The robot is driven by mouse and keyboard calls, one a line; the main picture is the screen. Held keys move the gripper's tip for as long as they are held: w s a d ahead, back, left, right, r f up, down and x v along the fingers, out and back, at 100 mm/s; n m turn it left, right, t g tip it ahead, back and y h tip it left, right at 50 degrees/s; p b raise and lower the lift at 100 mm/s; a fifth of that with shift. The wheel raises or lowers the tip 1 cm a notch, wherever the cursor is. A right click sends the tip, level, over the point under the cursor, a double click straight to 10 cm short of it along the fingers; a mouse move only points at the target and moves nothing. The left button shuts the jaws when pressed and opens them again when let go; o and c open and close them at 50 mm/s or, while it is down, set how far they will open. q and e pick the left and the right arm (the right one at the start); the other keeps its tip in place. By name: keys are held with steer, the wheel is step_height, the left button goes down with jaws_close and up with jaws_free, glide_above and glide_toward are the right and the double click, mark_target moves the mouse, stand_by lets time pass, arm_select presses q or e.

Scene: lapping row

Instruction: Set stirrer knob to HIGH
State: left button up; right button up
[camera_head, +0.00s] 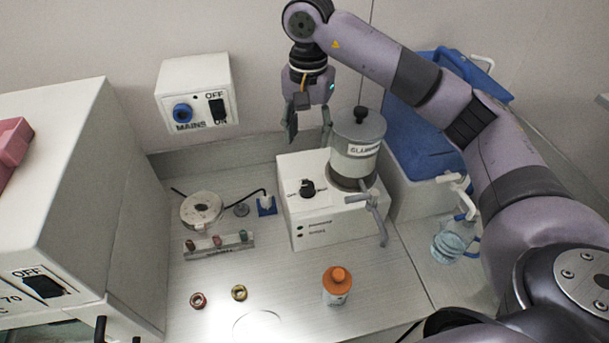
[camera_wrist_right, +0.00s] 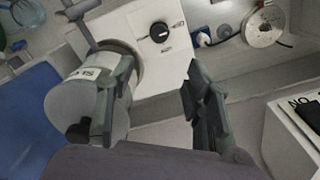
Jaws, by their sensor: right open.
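The stirrer knob (camera_head: 308,188) is a black dial on the sloping top of a white box (camera_head: 315,236), left of a grey canister (camera_head: 357,150). The knob also shows in the right wrist view (camera_wrist_right: 159,32), with small markings around it too small to read. My right gripper (camera_head: 309,127) is open and empty, pointing down above and behind the box, apart from the knob. In the right wrist view its two fingers (camera_wrist_right: 155,92) are spread, with the canister (camera_wrist_right: 88,98) partly behind the left finger. My left gripper is not in view.
A mains switch box (camera_head: 197,96) hangs on the wall. A round hotplate-like disc (camera_head: 201,209), a small rack (camera_head: 219,245) and an orange-capped bottle (camera_head: 337,285) stand on the worktop. A blue container (camera_head: 420,140) is at the right. The front middle of the worktop is fairly clear.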

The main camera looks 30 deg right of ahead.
steer(key=p, duration=0.2)
glide_toward(308, 184)
step_height(308, 184, down, 8)
steer(key=shift+f+p, duration=0.1)
steer(key=shift+p, duration=1)
steer(key=shift+f, duration=0.35)
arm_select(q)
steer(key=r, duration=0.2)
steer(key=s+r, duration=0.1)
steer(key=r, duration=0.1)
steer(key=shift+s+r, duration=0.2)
arm_select(e)
jaws_close()
